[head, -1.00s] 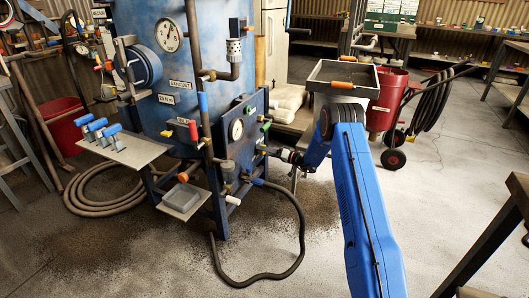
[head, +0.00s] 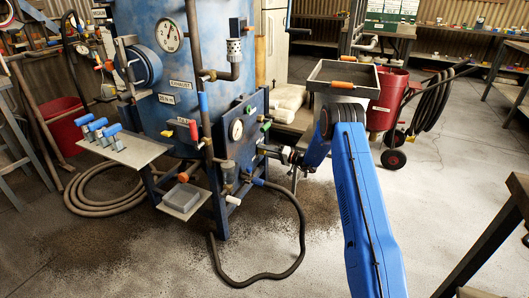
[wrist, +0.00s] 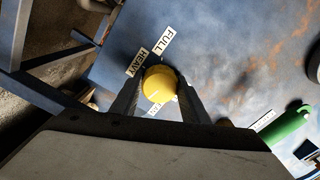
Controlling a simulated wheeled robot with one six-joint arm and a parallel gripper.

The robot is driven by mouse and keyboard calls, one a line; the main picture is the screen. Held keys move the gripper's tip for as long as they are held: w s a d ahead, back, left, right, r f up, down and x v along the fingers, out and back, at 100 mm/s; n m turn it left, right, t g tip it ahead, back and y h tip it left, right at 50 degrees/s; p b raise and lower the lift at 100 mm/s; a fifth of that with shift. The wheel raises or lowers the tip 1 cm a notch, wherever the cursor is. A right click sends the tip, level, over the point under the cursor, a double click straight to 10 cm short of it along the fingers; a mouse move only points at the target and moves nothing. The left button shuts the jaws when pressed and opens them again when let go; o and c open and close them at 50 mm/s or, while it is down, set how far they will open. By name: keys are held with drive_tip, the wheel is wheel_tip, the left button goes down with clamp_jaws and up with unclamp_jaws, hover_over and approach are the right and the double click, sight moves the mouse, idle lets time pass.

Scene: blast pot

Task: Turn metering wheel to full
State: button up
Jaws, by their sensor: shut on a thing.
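The metering wheel shows in the wrist view as a round yellow knob (wrist: 159,84) on the blue panel (wrist: 215,70). A "FULL" label (wrist: 163,43) and a "HEAVY" label (wrist: 137,62) sit just beyond the knob. Another label (wrist: 152,108) below it is mostly hidden by the knob and a finger. My gripper (wrist: 160,75) is shut on the knob, one dark finger on each side. In the head view my gripper (head: 271,150) reaches the right edge of the blue panel (head: 246,152), and the knob is hidden there.
A green handle (wrist: 292,122) lies right of my gripper in the wrist view. The panel carries a gauge (head: 236,130). A dark hose (head: 300,228) curves over the floor below. A tray (head: 343,78) stands behind my arm, near a red drum (head: 388,100).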

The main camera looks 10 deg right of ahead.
drive_tip(key=m, duration=0.7)
drive_tip(key=shift+d, duration=0.1)
drive_tip(key=m, duration=0.7)
drive_tip(key=shift+m, duration=0.3)
drive_tip(key=m, duration=0.6)
drive_tip(key=shift+d, duration=0.1)
drive_tip(key=m, duration=0.7)
drive_tip(key=o, duration=1.1)
drive_tip(key=shift+c, duration=0.2)
